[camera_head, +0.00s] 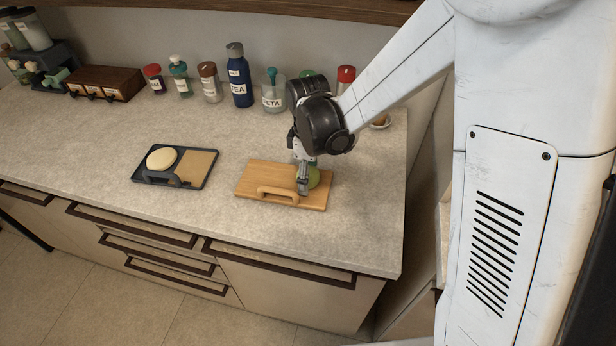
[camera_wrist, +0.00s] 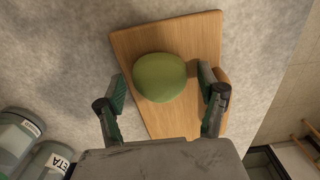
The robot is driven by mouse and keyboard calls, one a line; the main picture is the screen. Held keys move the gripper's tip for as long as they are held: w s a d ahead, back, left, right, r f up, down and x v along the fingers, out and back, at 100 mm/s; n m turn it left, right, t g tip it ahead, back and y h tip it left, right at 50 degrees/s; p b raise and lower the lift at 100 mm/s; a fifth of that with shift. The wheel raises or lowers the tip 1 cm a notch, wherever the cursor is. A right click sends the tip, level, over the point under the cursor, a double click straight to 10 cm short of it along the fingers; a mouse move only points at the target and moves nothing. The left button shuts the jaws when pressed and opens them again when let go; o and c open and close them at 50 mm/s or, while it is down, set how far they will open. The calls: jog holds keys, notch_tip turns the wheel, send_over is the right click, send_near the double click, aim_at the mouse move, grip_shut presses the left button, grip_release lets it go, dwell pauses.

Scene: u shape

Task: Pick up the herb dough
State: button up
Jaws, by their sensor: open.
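The herb dough is a smooth green round lump (camera_wrist: 160,77) on a wooden board (camera_wrist: 130,42). In the head view the dough (camera_head: 314,177) sits on the right part of the board (camera_head: 258,178), partly hidden by my gripper (camera_head: 304,180). In the wrist view my gripper (camera_wrist: 161,92) is open, with one finger on each side of the dough. There is a visible gap between each finger and the dough in that view. The head view does not show clearly whether a finger touches it.
A dark tray (camera_head: 140,179) with a pale round dough (camera_head: 161,158) and a tan panel lies to the left. Bottles and jars, including a blue TEA bottle (camera_head: 239,78), line the wall behind. The counter (camera_head: 100,130) between is clear; its front edge is near the board.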

jog(key=c, duration=1.3)
jog(key=shift+r, duration=0.1)
